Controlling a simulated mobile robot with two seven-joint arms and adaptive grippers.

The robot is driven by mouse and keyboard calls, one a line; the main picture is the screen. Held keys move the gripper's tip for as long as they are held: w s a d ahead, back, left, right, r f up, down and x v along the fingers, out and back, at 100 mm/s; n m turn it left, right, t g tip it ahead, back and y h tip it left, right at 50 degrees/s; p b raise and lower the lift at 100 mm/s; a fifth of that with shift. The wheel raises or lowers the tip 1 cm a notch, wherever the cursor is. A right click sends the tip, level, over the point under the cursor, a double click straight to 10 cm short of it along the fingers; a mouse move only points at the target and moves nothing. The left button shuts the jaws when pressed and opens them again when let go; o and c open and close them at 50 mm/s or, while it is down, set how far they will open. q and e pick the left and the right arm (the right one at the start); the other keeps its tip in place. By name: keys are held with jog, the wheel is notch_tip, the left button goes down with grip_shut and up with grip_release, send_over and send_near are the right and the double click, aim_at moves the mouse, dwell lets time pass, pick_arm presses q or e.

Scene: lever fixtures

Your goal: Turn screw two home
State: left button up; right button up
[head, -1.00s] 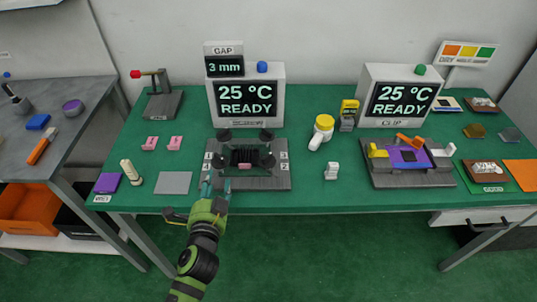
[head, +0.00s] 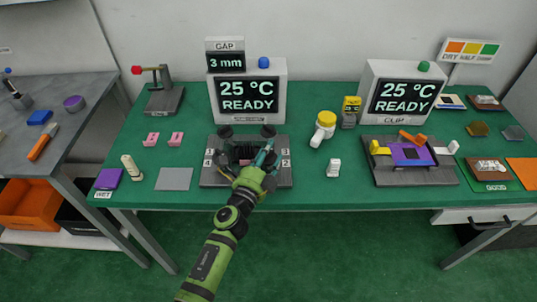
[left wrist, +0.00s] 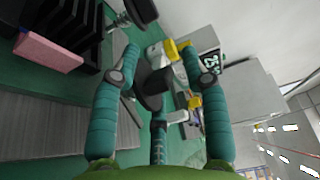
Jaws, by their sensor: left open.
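The grey fixture plate (head: 215,181) stands on the green table, with side labels 3 and 4 at left and 2 at the right front (head: 286,163). Dark knobs show at its back left (head: 225,131), back right (head: 268,131) and left front. The right front knob, beside label 2, is hidden by my left gripper (head: 263,158) in the head view. In the left wrist view a dark knob (left wrist: 154,88) stands between the two spread teal fingers, with gaps at both sides. The left gripper is open. My right gripper is out of view.
Black fins (left wrist: 88,40) and a pink block (left wrist: 48,52) are close by in the fixture's middle. The GAP display (head: 247,95) stands behind and reads 25 °C READY.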

pick_arm(q)
jog(key=shift+w, duration=0.1)
grip_shut()
jog(key=shift+r, duration=0.1)
jog(key=shift+r, duration=0.1)
